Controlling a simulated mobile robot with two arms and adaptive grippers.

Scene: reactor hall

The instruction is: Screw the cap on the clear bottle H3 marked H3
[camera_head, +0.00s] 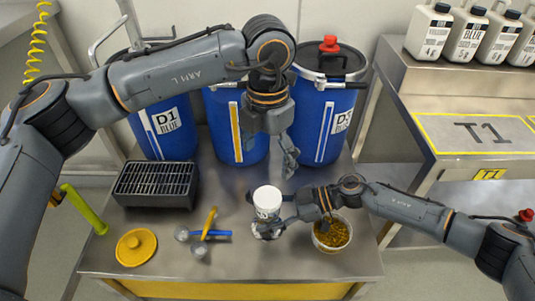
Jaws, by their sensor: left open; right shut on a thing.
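The bottle (265,212) stands upright near the middle of the steel table, with a label that seems to read H3. Its top is a white round part (267,194) that looks like the cap; I cannot tell whether it is screwed tight. My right gripper (270,229) comes in from the right and is shut on the bottle low down, hiding part of it. My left gripper (287,168) hangs open and empty, pointing down, above and behind the bottle, apart from it.
A bowl of yellow grains (334,234) stands close to my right wrist. A black grated box (155,185), a yellow lid (136,247) and a yellow-and-blue item (209,233) lie left. Blue drums (316,115) stand behind. Table T1 (480,133) is right, with white bottles (428,33) above.

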